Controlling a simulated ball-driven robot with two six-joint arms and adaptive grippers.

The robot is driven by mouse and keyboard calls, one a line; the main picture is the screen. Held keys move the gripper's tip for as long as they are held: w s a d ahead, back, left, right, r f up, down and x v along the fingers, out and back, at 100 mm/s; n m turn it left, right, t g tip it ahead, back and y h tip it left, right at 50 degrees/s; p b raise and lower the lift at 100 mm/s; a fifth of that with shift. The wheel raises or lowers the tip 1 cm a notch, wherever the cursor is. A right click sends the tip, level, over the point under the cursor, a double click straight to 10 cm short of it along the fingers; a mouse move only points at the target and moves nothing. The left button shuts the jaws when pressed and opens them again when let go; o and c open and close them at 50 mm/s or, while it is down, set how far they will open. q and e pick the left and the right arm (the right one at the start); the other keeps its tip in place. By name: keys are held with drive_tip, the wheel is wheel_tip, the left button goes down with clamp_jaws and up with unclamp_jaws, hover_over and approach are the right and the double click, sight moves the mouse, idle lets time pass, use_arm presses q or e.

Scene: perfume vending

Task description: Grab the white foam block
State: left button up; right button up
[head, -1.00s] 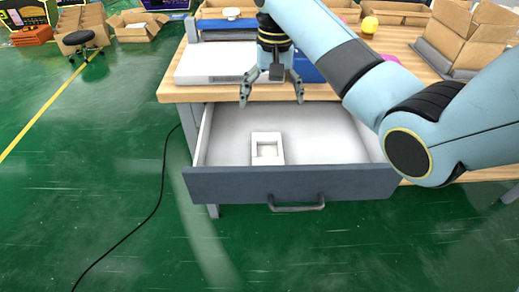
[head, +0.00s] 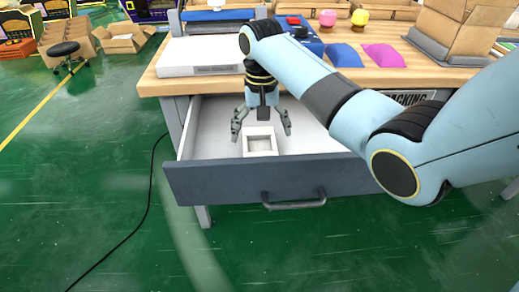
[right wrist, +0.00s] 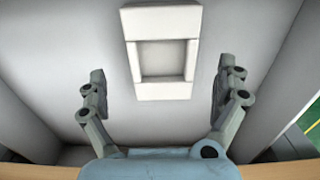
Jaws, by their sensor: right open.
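The white foam block (head: 260,152) has a square recess in its middle and lies on the floor of the open drawer (head: 205,135). My right gripper (head: 261,136) is open and empty, pointing down into the drawer over the block's far end. In the right wrist view the block (right wrist: 162,92) lies ahead, between the lines of the two open fingers (right wrist: 160,80), with a gap on each side. Neither finger touches it. My left gripper is not in view.
The drawer's grey front panel (head: 230,183) with its handle (head: 295,203) closes the near side. The wooden table (head: 150,85) above holds a white box (head: 200,57), blue and pink pouches (head: 385,57) and cardboard boxes (head: 450,30). The drawer floor around the block is clear.

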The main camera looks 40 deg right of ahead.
sight(260, 148)
drive_tip(key=f, duration=0.1)
drive_tip(key=f+b, duration=0.1)
drive_tip(key=f, duration=0.2)
drive_tip(key=shift+w+f+b, duration=0.3)
drive_tip(key=shift+f+b, duration=0.05)
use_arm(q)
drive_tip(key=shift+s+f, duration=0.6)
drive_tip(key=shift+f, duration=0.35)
use_arm(e)
drive_tip(key=shift+c, duration=0.3)
drive_tip(key=c, duration=0.7)
